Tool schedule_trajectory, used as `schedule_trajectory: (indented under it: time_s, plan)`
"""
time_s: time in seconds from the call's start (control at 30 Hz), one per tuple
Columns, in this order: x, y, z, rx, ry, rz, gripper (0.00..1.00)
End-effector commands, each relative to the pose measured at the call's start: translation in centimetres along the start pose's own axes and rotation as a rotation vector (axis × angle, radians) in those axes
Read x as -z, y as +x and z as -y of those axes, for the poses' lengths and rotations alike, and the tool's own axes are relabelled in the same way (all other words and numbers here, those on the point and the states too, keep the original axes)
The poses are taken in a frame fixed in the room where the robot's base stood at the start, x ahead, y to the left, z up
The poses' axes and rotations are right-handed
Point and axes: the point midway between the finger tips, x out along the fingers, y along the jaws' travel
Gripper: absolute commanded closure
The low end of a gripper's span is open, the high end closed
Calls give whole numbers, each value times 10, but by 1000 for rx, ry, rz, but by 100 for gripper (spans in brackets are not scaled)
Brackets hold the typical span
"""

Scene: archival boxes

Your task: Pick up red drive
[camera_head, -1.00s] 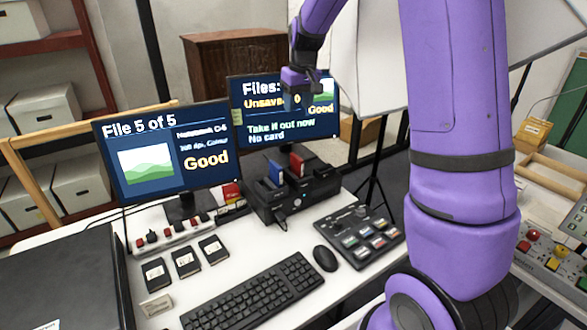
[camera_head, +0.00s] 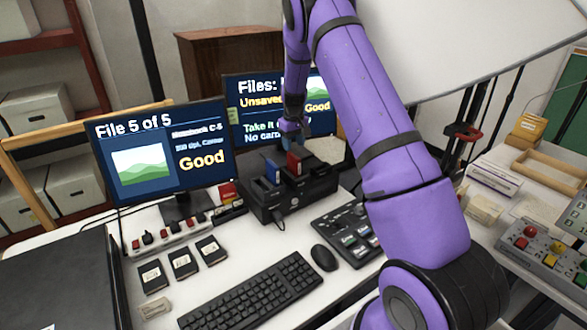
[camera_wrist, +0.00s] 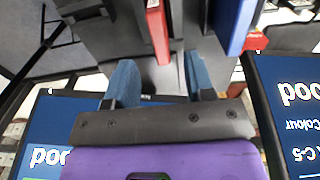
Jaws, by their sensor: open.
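The red drive (camera_head: 294,163) stands upright in a slot of the black dock (camera_head: 262,206), in front of the right monitor. A blue drive (camera_head: 272,172) stands in the dock just to its left. My gripper (camera_head: 291,136) is above and behind the red drive, apart from it, with its fingers pointing down. In the wrist view my open fingers (camera_wrist: 159,62) are empty. The red drive (camera_wrist: 157,30) lies just beyond the fingertips, roughly in line with the gap between them. The blue drive (camera_wrist: 233,22) is to the right of the right finger.
Two monitors (camera_head: 160,192) stand close behind and left of the dock. A keyboard (camera_head: 250,288), mouse (camera_head: 324,257) and button panel (camera_head: 350,232) lie in front. Several black cartridges (camera_head: 182,262) lie on the white table. A red item (camera_head: 228,193) is left of the dock.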

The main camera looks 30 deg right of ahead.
Motion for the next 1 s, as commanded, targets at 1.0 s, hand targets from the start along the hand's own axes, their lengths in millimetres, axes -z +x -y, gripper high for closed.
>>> schedule_trajectory:
  time_s: [1.0]
  plan:
    - [0, 86, -1, 0, 0, -1, 56]
